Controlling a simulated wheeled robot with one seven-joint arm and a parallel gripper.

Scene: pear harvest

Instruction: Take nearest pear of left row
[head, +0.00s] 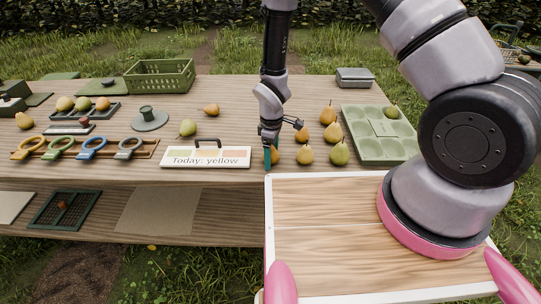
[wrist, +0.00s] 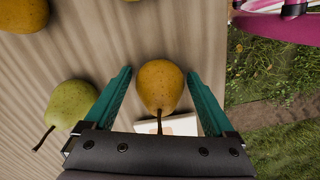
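A yellow-orange pear (wrist: 160,84) lies between the two teal fingers of my gripper (wrist: 160,73) in the wrist view, its stem towards the palm. Gaps show on both sides, so the fingers are open and apart from it. In the head view my gripper (head: 271,154) points down at the table's front edge, and this pear (head: 277,155) is partly hidden behind a finger. A greenish pear (wrist: 71,103) lies beside the left finger in the wrist view; the arm hides it in the head view.
Pears stand close on the right: a yellow one (head: 305,155), an orange one (head: 301,134) and a green one (head: 339,153). A sign reading "Today: yellow" (head: 206,163) stands just left. A green tray (head: 362,151) holds one pear. A white-rimmed wooden tray (head: 330,176) is in front.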

